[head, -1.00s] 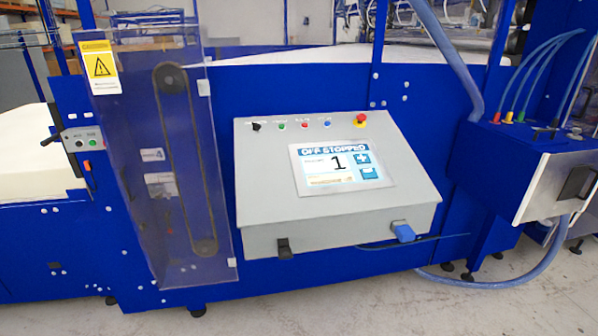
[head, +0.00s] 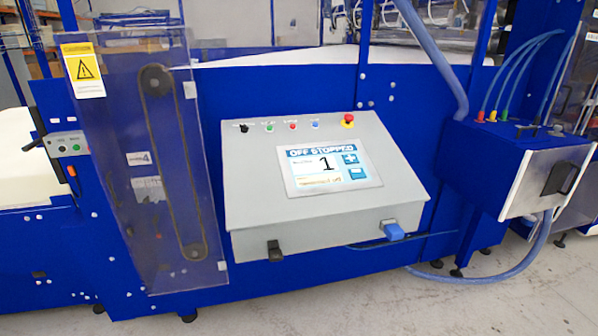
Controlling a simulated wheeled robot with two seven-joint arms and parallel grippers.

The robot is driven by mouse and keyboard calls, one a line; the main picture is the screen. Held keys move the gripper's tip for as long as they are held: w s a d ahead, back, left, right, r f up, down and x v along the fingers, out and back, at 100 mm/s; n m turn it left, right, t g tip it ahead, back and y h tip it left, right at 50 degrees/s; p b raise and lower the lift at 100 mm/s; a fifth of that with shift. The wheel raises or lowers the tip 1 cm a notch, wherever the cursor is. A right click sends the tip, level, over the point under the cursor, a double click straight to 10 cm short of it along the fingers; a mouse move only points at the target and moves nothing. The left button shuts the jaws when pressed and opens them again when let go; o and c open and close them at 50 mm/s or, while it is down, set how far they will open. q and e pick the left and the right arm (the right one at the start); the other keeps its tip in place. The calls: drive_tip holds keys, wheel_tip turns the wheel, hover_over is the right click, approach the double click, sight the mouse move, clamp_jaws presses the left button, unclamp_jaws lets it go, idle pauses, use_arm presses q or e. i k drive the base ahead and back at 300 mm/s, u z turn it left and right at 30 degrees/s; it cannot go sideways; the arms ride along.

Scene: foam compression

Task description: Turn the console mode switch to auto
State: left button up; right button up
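The grey console (head: 245,195) is mounted on the front of the blue machine, its sloped top facing me. The mode switch, a small black knob (head: 244,128), is at the left end of the row of controls along the top edge. Its pointer direction is too small to tell. The console screen (head: 330,168) reads "OFF STOPPED" and shows a large 1. Neither of my grippers is in view.
A clear guard (head: 115,190) over a belt stands left of the console. A black latch (head: 275,251) and a blue plug (head: 394,231) are on the console front. Grey floor (head: 400,305) is open in front.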

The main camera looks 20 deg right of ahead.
sight(244, 129)
drive_tip(key=k, duration=1.35)
drive_tip(key=z, duration=0.55)
drive_tip(key=i, duration=0.6)
drive_tip(key=z, duration=1.25)
drive_tip(key=i, duration=1.75)
drive_tip(key=u, duration=0.7)
drive_tip(key=i, duration=0.75)
drive_tip(key=u, duration=0.8)
